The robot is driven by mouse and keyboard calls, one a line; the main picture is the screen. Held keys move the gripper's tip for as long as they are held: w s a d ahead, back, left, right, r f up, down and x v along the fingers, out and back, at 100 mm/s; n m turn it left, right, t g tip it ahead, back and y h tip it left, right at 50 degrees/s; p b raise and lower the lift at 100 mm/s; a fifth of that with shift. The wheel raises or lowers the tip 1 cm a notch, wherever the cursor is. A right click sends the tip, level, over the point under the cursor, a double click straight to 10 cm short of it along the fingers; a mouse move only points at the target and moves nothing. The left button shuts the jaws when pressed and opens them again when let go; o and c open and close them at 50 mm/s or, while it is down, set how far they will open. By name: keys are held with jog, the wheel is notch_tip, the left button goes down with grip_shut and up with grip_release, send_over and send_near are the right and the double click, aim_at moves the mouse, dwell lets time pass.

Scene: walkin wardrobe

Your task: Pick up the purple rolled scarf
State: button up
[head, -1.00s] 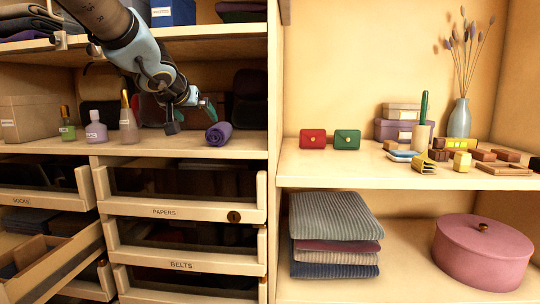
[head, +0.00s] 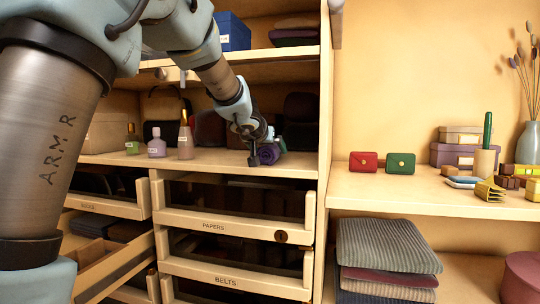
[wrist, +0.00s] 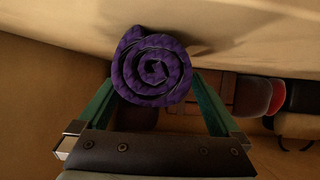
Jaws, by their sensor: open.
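The purple rolled scarf (head: 268,154) lies on the left shelf near its right end, close to the divider. In the wrist view the scarf (wrist: 151,70) shows its spiral end, facing the camera. My gripper (head: 266,150) is at the scarf, with the jaws open. In the wrist view its green fingers (wrist: 152,96) stand one on each side of the scarf, with their tips near its sides. I cannot tell whether either finger touches it. In the head view the gripper partly hides the scarf.
Dark bags (head: 208,130) stand behind the scarf. Several bottles (head: 186,142) stand to its left on the same shelf (head: 215,163). An upright divider (head: 325,120) is close on the right. Drawers lie below; the lower left one (head: 115,255) is pulled out.

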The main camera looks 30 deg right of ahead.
jog(key=c, duration=1.2)
jog(key=shift+c, duration=0.3)
jog(key=shift+r, duration=0.1)
